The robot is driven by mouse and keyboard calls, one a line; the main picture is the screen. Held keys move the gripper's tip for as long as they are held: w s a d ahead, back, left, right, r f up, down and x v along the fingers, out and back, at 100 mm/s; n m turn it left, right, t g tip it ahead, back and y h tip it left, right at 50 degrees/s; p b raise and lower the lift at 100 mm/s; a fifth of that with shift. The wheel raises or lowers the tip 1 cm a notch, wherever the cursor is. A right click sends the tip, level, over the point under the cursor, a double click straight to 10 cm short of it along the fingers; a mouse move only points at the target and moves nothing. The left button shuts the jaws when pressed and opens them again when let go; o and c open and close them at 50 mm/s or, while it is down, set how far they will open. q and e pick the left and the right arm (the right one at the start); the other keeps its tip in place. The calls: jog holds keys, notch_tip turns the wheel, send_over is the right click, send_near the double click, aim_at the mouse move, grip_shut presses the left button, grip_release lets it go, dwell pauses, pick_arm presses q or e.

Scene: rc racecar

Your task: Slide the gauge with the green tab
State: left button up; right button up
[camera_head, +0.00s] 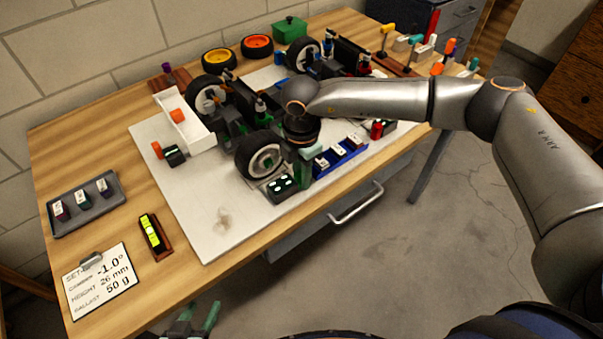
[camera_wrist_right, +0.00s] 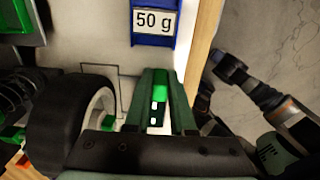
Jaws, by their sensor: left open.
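The gauge (camera_head: 283,187) is a small black block with pale green marks on its top. It sits on the white board at the car's near wheel. In the right wrist view a bright green piece (camera_wrist_right: 158,84) and white marks show between the dark green fingers of my right gripper (camera_wrist_right: 162,95). My right gripper (camera_head: 303,174) is down beside the gauge; its finger gap is narrow, and I cannot tell whether it grips the green tab. My left gripper (camera_head: 195,321) is open and empty, below the table's front edge.
The car's black wheel (camera_head: 260,155) stands close left of the right gripper. A blue tray (camera_head: 345,162) with weights is just right of it. A white board (camera_head: 205,225) has clear room at front left. A clipboard (camera_head: 103,292) and a yellow level (camera_head: 152,232) lie further left.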

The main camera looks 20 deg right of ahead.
grip_shut()
dwell(0.9)
